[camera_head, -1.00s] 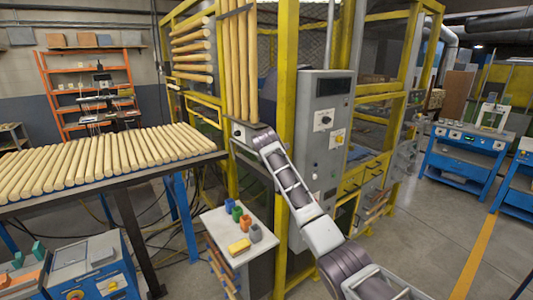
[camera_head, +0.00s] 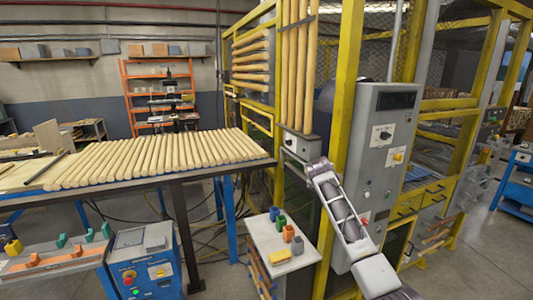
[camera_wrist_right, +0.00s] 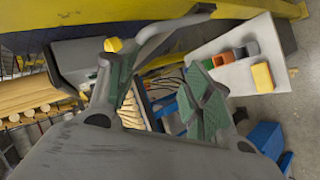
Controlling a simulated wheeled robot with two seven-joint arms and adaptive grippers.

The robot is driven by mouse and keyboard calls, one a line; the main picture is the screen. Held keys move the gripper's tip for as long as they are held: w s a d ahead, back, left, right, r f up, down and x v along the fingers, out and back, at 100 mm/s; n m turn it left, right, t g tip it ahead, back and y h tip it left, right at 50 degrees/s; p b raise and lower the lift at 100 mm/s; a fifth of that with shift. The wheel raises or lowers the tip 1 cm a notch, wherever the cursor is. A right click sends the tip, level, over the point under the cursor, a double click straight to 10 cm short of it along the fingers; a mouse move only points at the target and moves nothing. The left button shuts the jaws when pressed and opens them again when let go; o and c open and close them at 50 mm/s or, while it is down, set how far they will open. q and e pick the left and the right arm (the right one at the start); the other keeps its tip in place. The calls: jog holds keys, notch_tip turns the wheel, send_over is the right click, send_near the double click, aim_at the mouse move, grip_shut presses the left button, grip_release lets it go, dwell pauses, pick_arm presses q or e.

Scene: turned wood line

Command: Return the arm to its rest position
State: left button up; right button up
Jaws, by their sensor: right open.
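My right arm comes in from the lower right in the head view. My right gripper (camera_head: 292,158) is small there, beside the base of the upright wooden-rod rack (camera_head: 299,148) and left of the grey control cabinet (camera_head: 379,150). In the right wrist view my right gripper (camera_wrist_right: 156,78) has its two green-padded fingers spread apart, with nothing held between them. The head view does not clearly show the fingertips or whether they touch the rack. My left gripper is in neither current view.
A table of wooden rods (camera_head: 150,157) stands left of the arm. A small white table (camera_head: 283,242) holds several coloured blocks, including a yellow one (camera_head: 280,256), below the gripper. Yellow frame posts (camera_head: 340,140) stand close by the arm. Floor shows at right.

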jog(key=s+f+m+g+y, duration=0.1)
jog(key=s+f, duration=0.3)
jog(key=f, duration=1.1)
jog(key=s+f+m+g, duration=0.15)
jog(key=s+f, duration=0.25)
jog(key=f, duration=1.2)
jog(key=s+f+m+g+y, duration=0.1)
jog(key=s+f, duration=0.8)
jog(key=f, duration=0.3)
jog(key=s+f+g, duration=0.2)
jog(key=s+f, duration=0.7)
jog(key=f, duration=0.4)
jog(key=s+f+m+g, duration=0.1)
jog(key=s+f, duration=0.5)
jog(key=s, duration=0.2)
jog(key=s+d+f+m, duration=0.1)
jog(key=s+f, duration=0.4)
jog(key=s, duration=0.4)
jog(key=s+f+m+g, duration=0.1)
jog(key=s+f, duration=0.5)
jog(key=s, duration=0.2)
jog(key=s+f+m+g, duration=0.1)
jog(key=s+f, duration=0.2)
jog(key=s, duration=1.1)
jog(key=s+d+f+m+g+y, duration=0.1)
jog(key=s+f, duration=0.2)
jog(key=s, duration=1.1)
jog(key=shift+s, duration=0.25)
